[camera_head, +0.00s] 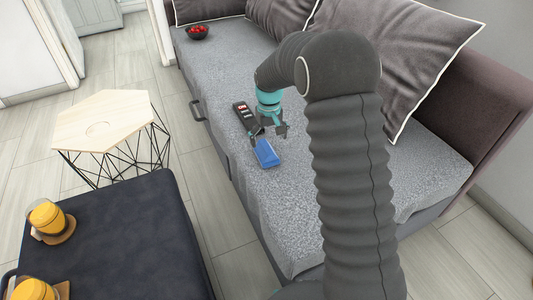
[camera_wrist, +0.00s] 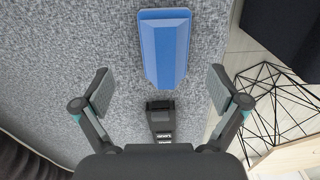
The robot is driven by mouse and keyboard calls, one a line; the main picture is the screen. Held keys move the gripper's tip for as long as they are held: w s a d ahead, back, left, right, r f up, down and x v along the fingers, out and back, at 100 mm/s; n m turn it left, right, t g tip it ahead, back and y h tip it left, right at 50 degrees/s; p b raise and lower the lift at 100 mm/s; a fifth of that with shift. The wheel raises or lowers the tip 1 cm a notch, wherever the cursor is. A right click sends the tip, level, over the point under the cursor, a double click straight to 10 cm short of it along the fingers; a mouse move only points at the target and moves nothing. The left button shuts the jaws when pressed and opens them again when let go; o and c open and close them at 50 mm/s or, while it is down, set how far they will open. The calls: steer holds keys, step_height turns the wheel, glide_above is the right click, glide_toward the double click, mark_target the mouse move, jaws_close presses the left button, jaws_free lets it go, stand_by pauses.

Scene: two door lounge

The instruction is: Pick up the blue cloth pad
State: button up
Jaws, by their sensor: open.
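The blue cloth pad (camera_head: 266,153) lies on the grey sofa seat, near the seat's front edge. In the wrist view the pad (camera_wrist: 165,47) is at the top centre, beyond the fingertips. My gripper (camera_head: 268,129) is above the sofa beside the pad, on its far side in the head view. In the wrist view my gripper (camera_wrist: 161,90) has its two fingers wide apart with nothing between them. The pad is fully visible in the wrist view and does not touch the fingers there.
A black device (camera_head: 242,112) marked "ON" lies on the seat close to the pad; part of it shows under my gripper in the wrist view (camera_wrist: 161,118). A red-filled bowl (camera_head: 197,32) sits farther back. A hexagonal wire-legged table (camera_head: 82,131) and dark ottoman (camera_head: 130,235) stand left.

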mark_target(266, 147)
steer(key=shift+w+a+f, duration=0.1)
steer(key=shift+a+f, duration=0.1)
steer(key=shift+f, duration=1.1)
steer(key=shift+a+f, duration=0.2)
steer(key=shift+f, duration=1.1)
steer(key=c, duration=1.2)
